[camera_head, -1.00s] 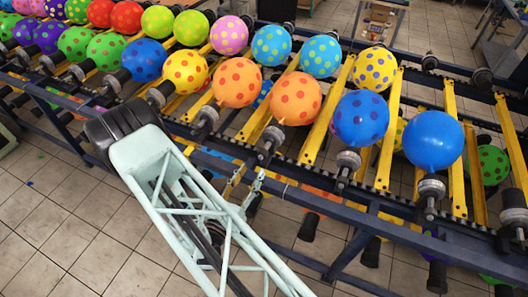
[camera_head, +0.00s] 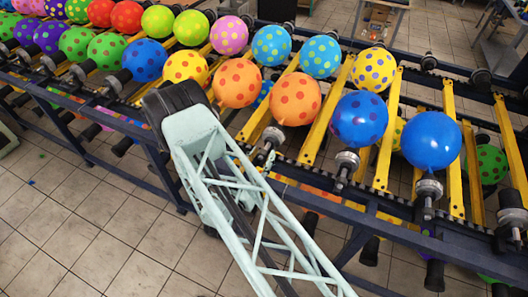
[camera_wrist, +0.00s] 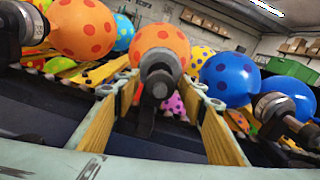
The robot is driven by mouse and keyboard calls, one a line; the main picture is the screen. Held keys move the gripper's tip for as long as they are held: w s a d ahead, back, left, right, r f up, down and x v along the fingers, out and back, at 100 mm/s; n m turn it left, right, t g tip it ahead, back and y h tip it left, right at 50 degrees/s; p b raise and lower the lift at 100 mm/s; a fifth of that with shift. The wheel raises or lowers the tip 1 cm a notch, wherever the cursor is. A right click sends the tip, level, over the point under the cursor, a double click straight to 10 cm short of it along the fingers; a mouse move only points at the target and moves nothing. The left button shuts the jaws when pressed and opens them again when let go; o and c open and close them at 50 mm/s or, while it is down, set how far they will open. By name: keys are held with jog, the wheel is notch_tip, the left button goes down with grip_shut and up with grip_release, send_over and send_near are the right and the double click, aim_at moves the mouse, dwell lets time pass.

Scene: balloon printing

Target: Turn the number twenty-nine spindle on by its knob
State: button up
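I cannot read any numbers, so I cannot tell which is number twenty-nine. In the wrist view, a spindle (camera_wrist: 158,72) with a dark knob (camera_wrist: 146,118) hanging low in front sits in the middle, before an orange dotted balloon (camera_wrist: 162,40). Another spindle (camera_wrist: 12,30) is close at upper left and one (camera_wrist: 276,107) is at right. In the head view, spindles show at the rail, such as one (camera_head: 272,140) below an orange balloon (camera_head: 294,98).
Yellow slats (camera_head: 387,130) separate the spindles. A blue dotted balloon (camera_head: 360,118) and a plain blue balloon (camera_head: 432,141) stand to the right. Tiled floor (camera_head: 70,215) is open in front of the machine.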

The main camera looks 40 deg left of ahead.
aim_at(271, 140)
jog(key=shift+w+a, duration=0.25)
jog(key=shift+w, duration=0.75)
jog(key=c, duration=0.9)
